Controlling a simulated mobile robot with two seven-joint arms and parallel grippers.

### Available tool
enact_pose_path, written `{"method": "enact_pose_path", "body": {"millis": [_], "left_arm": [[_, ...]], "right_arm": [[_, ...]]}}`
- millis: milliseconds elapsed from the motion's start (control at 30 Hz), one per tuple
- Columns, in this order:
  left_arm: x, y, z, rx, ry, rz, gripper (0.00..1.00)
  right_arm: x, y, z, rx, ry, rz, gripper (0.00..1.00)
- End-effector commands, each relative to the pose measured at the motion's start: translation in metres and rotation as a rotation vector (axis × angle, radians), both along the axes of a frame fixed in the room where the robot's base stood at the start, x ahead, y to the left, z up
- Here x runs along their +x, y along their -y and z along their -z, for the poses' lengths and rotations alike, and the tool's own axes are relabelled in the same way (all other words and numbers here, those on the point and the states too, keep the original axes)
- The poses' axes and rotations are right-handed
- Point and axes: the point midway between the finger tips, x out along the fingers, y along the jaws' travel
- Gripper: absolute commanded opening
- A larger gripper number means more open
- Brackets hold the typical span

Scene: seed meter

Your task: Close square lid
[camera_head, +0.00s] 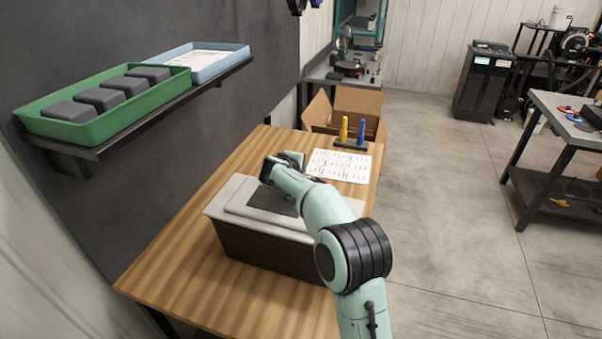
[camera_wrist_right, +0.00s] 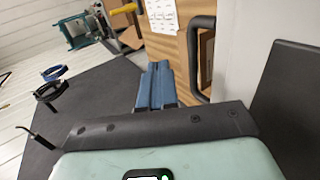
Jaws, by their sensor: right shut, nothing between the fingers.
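A dark box (camera_head: 262,255) with a light grey top (camera_head: 226,207) stands on the wooden table. A dark square area (camera_head: 272,201) lies in its top, partly hidden by my right arm. I cannot tell whether this is the square lid or an opening. The wrist view shows the pale surface (camera_wrist_right: 256,45), a dark panel (camera_wrist_right: 290,105) and a black handle (camera_wrist_right: 201,50). My right gripper (camera_head: 284,160) is at the box's far side. Its blue fingers (camera_wrist_right: 156,88) are together and empty, beside the handle; contact is unclear. My left gripper is not in view.
A printed sheet (camera_head: 338,165) and a dark stand with yellow and blue pegs (camera_head: 350,145) lie beyond the box. A wall shelf (camera_head: 165,112) holds green and blue trays at left. The table's near left part (camera_head: 185,275) is clear.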

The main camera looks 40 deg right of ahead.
Motion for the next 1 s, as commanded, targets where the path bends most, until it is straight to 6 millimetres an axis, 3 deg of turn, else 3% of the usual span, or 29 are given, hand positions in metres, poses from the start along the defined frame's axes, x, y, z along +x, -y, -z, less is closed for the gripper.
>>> {"method": "enact_pose_path", "body": {"millis": [33,433,633,1000], "left_arm": [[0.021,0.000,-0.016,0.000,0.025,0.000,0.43],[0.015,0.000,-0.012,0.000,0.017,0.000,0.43],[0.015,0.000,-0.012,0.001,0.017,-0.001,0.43],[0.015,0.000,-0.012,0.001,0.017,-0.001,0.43]], "right_arm": [[0.008,0.000,-0.026,-0.001,0.017,0.000,0.00],[-0.005,-0.015,-0.098,-0.001,0.008,-0.001,0.00],[-0.007,-0.018,-0.111,-0.001,0.007,-0.001,0.00],[-0.007,-0.017,-0.112,-0.001,0.006,-0.001,0.00]]}}
